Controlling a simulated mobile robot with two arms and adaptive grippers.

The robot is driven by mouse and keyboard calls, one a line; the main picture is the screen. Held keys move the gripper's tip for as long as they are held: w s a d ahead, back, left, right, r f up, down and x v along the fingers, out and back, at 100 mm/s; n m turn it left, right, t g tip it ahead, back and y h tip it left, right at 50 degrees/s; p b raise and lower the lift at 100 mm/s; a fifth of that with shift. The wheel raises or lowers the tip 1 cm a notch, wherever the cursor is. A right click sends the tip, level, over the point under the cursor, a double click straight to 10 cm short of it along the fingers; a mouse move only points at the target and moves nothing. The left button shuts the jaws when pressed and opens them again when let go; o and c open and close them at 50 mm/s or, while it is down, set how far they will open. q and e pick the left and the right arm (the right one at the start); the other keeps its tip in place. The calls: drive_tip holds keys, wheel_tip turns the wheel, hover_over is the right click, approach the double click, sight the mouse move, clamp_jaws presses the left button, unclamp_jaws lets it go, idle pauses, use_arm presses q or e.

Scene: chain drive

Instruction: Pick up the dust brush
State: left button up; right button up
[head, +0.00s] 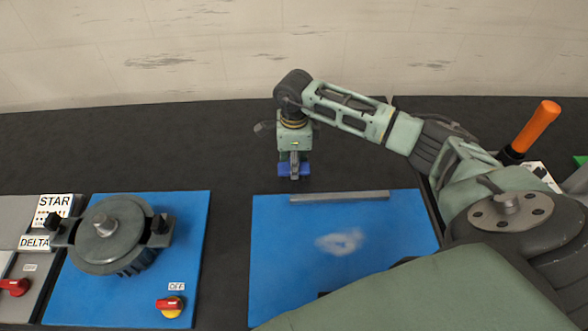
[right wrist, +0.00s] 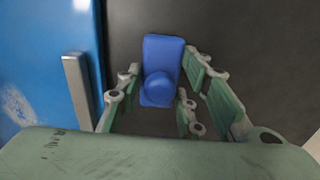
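The dust brush appears to be the small blue block with a round knob (right wrist: 160,72), lying on the dark table top in the right wrist view. In the head view its blue body (head: 294,170) shows just below my right gripper (head: 294,158), behind the blue plate. In the right wrist view my right gripper (right wrist: 163,88) is open. Its fingers stand on either side of the brush's knob, with gaps between them and the blue body. My left gripper is not in view.
A blue plate (head: 280,285) with a whitish dust patch (head: 340,242) and a grey metal bar (head: 340,197) lies in front of the brush. A motor (head: 105,235) and switches stand left. An orange-handled tool (head: 535,127) is at right. The dark table top behind is clear.

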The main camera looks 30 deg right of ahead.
drive_tip(key=c, duration=0.6)
drive_tip(key=shift+w+r, duration=0.1)
drive_tip(key=shift+r, duration=0.3)
wheel_tip(320, 180, up, 2)
drive_tip(key=shift+r+b, duration=0.25)
drive_tip(key=shift+b, duration=0.7)
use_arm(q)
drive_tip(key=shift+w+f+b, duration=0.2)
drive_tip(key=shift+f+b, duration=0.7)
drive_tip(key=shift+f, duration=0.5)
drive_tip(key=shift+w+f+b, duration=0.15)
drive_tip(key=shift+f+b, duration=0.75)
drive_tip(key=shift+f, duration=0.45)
use_arm(e)
drive_tip(key=shift+s+d+r, duration=0.8)
drive_tip(key=shift+s+r, duration=0.5)
drive_tip(key=shift+s, duration=0.5)
drive_tip(key=shift+s+d+r, duration=0.85)
drive_tip(key=shift+s+r, duration=0.4)
drive_tip(key=shift+s, duration=0.55)
drive_tip(key=shift+s+d+r, duration=0.8)
drive_tip(key=shift+s+r, duration=0.5)
drive_tip(key=shift+s, duration=0.5)
